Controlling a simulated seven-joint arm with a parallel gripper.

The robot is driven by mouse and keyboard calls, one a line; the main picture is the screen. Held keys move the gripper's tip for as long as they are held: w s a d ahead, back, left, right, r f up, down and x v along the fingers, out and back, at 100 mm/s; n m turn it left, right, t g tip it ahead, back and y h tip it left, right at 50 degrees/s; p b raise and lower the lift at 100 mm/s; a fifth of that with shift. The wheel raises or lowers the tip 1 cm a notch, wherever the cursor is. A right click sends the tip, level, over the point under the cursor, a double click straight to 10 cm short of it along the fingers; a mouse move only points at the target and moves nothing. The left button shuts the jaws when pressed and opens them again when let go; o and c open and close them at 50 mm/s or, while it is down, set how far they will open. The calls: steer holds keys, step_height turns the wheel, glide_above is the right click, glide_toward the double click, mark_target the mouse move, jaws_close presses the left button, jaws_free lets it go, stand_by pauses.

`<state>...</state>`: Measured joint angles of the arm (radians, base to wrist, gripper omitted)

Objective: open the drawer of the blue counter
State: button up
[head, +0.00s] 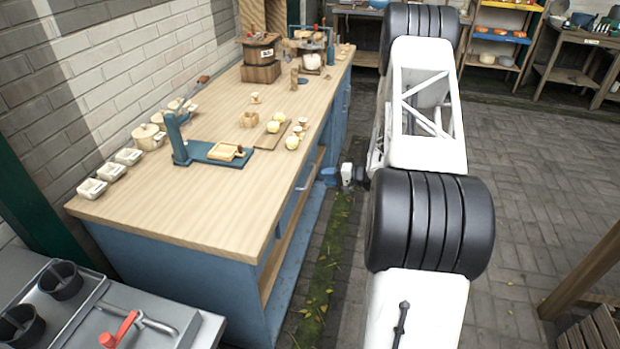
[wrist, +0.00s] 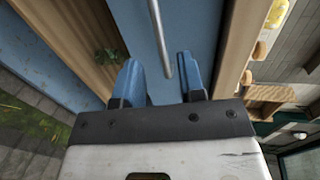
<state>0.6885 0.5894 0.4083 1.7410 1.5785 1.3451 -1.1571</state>
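The blue counter (head: 165,270) with a pale wooden top stands at the left in the head view. Its drawer front (wrist: 192,28) is a blue panel between wooden edges in the wrist view and looks shut. The drawer handle is a grey metal bar (wrist: 160,36), also visible on the counter's right side in the head view (head: 308,179). My gripper (head: 325,175) is beside the counter, facing the handle. In the wrist view, its two blue fingers (wrist: 157,68) are apart and empty, and the bar's lower end appears between them. In the head view, the fingertips look slightly short of the handle.
The countertop carries a blue stand (head: 178,140), a small wooden tray (head: 225,152), yellow balls (head: 292,142), and pots. An open lower shelf (head: 275,268) lies under the drawer. A grey unit (head: 150,312) stands at the front left.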

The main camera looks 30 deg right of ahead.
mark_target(310, 176)
steer(key=shift+x, duration=3.7)
jaws_close()
